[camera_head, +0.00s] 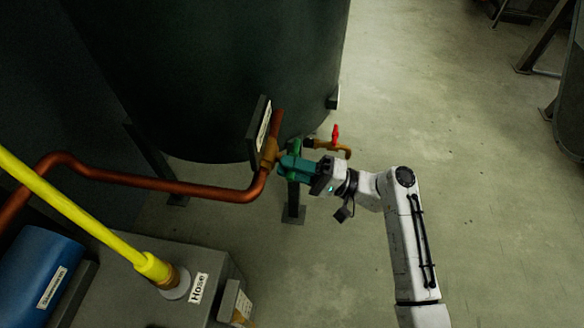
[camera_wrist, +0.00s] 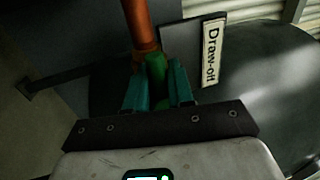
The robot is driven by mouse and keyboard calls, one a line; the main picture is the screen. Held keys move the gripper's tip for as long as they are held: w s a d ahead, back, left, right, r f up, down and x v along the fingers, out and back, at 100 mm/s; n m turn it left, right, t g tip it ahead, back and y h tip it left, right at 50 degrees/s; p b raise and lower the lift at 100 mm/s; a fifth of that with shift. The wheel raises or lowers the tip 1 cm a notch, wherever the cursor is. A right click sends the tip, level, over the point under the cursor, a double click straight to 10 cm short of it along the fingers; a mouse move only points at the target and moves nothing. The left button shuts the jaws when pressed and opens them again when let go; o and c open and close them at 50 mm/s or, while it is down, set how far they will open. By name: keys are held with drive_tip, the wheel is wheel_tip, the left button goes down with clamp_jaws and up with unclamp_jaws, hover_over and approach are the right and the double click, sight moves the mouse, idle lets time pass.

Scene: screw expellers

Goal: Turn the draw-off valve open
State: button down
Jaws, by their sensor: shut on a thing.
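The draw-off valve's green handle (camera_wrist: 155,68) stands between the two teal fingers of my gripper (camera_wrist: 159,88) in the wrist view. My gripper is shut on this handle. In the head view my gripper (camera_head: 287,164) reaches in from the right to the brass valve body (camera_head: 269,153) at the end of a copper pipe. A bit of the green handle (camera_head: 295,146) shows above the fingers; the rest is hidden by them. A sign reading "Draw-off" (camera_wrist: 211,53) is beside the valve in the wrist view; its plate (camera_head: 258,131) also shows in the head view.
A large dark tank (camera_head: 230,70) stands right behind the valve. A small brass tap with a red handle (camera_head: 335,134) is just right of my gripper. The copper pipe (camera_head: 150,183) runs left. A yellow hose (camera_head: 80,215) is at lower left. The floor (camera_head: 450,130) at right is clear.

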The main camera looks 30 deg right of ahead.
drive_tip(key=shift+f, duration=0.15)
drive_tip(key=c, duration=1.1)
unclamp_jaws()
drive_tip(key=shift+c, duration=0.2)
drive_tip(key=shift+s+d, duration=0.1)
drive_tip(key=shift+d, duration=0.05)
drive_tip(key=p+v, duration=0.1)
drive_tip(key=v, duration=0.9)
drive_tip(key=shift+s+d, duration=0.15)
drive_tip(key=shift+d, duration=0.05)
